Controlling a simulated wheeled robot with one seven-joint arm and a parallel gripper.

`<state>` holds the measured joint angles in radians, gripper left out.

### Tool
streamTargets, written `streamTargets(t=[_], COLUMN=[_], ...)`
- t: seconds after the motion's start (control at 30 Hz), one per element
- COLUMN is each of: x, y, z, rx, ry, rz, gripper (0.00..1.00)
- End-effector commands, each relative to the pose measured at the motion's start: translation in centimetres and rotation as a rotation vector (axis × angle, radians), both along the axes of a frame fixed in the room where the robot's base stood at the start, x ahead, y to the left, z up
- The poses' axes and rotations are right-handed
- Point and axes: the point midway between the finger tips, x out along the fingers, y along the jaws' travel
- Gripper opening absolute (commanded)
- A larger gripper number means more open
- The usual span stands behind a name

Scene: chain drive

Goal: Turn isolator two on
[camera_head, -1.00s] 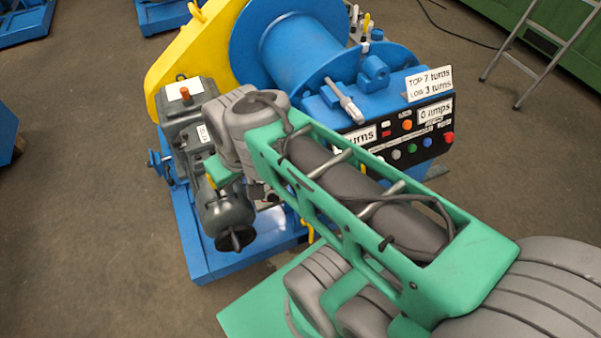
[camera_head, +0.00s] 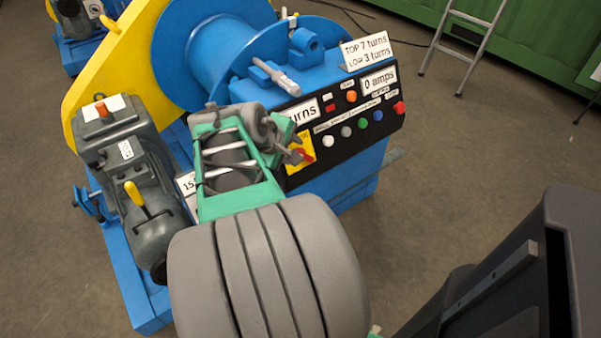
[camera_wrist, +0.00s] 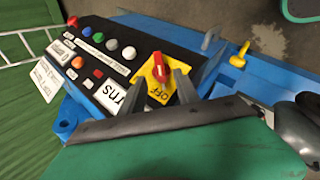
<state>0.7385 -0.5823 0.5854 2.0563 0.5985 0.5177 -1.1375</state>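A red rotary knob (camera_wrist: 158,65) sits on a yellow plate (camera_wrist: 152,86) marked OFF, at the end of the black control panel (camera_wrist: 85,35). The yellow plate also shows in the head view (camera_head: 296,162), at the panel's left end, partly covered by my gripper. No isolator number is readable on it. My gripper (camera_wrist: 160,85) is open in the wrist view, its two dark fingers pointing at the plate with the knob between their lines. I cannot tell whether they touch the knob. In the head view my gripper (camera_head: 292,152) is close in front of the plate.
Coloured buttons, including a red one (camera_head: 399,107) and a white one (camera_head: 328,142), line the panel beside the plate. A grey motor (camera_head: 125,150) with a yellow lever (camera_head: 133,192) stands left. A ladder (camera_head: 470,45) is at the back; the floor on the right has free room.

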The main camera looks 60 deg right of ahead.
Motion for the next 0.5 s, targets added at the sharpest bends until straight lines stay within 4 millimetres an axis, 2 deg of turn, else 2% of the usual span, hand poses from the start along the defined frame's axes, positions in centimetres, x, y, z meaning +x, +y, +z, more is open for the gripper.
streamTargets(t=[0.3, 0.5], x=[-0.4, -0.3], y=[-3.4, -4.7], z=[-4.3, -5.6], rx=[0.002, 0.001], ry=[0.005, 0.003], rz=[-0.002, 0.000], gripper=[0.38, 0.38])
